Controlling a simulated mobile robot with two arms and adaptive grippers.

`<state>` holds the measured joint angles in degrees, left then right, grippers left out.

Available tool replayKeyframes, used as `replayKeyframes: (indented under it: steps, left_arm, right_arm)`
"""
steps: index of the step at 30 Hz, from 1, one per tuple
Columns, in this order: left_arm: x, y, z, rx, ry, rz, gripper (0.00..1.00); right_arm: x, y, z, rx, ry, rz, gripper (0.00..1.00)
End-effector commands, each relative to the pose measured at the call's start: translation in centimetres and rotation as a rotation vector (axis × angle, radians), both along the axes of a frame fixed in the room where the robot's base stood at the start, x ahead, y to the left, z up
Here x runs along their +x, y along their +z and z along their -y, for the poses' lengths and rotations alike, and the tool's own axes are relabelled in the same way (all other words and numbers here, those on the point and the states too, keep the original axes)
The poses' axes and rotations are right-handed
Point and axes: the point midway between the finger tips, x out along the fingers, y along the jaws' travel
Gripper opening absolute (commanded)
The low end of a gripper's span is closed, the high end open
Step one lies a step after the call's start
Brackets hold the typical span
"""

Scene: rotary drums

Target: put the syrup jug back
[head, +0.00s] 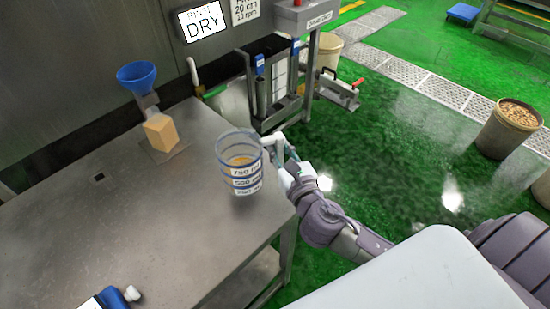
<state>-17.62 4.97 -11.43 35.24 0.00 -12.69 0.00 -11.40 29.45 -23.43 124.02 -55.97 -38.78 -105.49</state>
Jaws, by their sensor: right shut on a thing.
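The syrup jug (240,170) is a clear measuring jug with blue bands and white volume labels. Some amber contents show inside it. It looks upright, at the right edge of the metal table (150,225). I cannot tell whether its base touches the tabletop. My right gripper (275,147) is shut on the jug's handle, on the jug's right side. The fingertips are small and partly hidden there. My left gripper is not in view.
A blue funnel (137,74) stands above an orange block-like container (161,132) on the table's back. A blue item with a white cap (118,297) lies at the front. Behind the jug is a metal frame (270,90). The middle tabletop is clear.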

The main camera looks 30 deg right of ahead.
Motion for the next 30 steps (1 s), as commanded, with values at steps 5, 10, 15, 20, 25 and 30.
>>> replayKeyframes:
  steps: [5, 10, 15, 20, 25, 30]
  left_arm:
    - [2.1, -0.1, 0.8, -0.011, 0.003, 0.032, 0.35]
    - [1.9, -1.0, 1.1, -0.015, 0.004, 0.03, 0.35]
    - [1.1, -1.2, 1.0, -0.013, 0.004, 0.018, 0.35]
    - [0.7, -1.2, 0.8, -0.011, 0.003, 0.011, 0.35]
    - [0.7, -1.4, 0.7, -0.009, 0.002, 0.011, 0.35]
    - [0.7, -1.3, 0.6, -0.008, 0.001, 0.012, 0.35]
  right_arm:
    - [0.7, -1.1, -0.5, 0.001, 0.0, 0.0, 0.0]
    - [0.6, -3.8, -0.5, -0.001, 0.0, -0.003, 0.0]
    - [0.6, -4.5, -0.5, 0.0, 0.001, -0.001, 0.0]
    - [0.6, -4.4, -0.5, 0.0, 0.001, 0.0, 0.0]
    - [0.6, -4.8, -0.4, 0.0, 0.001, -0.002, 0.25]
    - [0.6, -4.8, -0.4, 0.0, 0.001, -0.002, 0.47]
